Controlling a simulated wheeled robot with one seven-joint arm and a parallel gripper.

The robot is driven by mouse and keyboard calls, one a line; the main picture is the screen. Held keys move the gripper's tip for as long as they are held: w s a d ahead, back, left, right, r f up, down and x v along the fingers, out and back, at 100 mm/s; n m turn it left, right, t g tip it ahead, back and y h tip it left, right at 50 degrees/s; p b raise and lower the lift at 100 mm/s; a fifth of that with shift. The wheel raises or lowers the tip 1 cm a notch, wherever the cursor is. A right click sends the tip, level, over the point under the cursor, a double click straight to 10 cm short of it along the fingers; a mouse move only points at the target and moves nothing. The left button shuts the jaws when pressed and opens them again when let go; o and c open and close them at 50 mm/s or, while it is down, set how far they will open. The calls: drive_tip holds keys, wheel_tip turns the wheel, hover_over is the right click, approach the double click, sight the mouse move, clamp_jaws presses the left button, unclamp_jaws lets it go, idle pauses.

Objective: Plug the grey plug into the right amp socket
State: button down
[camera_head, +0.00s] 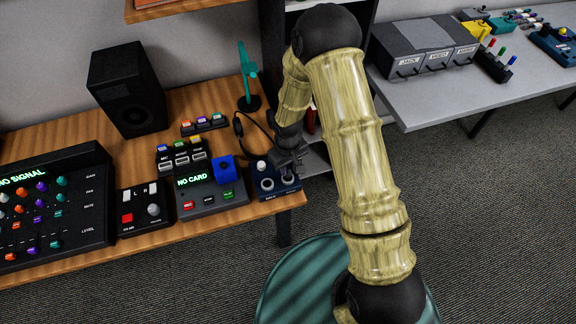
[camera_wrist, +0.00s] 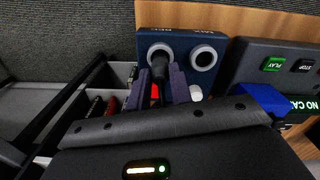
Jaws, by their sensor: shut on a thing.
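The blue amp box (camera_head: 268,194) sits at the right front corner of the wooden desk. Its two ringed sockets face up: the left socket (camera_head: 267,184) looks empty, and my gripper (camera_head: 287,163) is over the right one. The wrist view is turned about: there the right socket (camera_wrist: 160,49) is at left and the empty left socket (camera_wrist: 203,58) beside it. My gripper's fingers (camera_wrist: 160,88) are shut on a dark grey plug (camera_wrist: 155,92), lined up with the right socket. The plug's end is at the ring; I cannot tell how deep it sits.
A NO CARD box (camera_head: 207,199) with a blue block (camera_head: 224,168) stands just left of the amp. A black cable (camera_head: 239,126) loops behind my gripper, near a teal stand (camera_head: 247,75). A white knob (camera_head: 261,165) is on the amp. The desk's right edge is close by.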

drive_tip(key=shift+f+b, duration=0.6)
drive_tip(key=shift+f, duration=0.2)
idle(0.5)
idle(0.4)
drive_tip(key=c, duration=0.7)
unclamp_jaws()
drive_tip(key=shift+r+p, duration=2.6)
drive_tip(key=shift+r, duration=0.9)
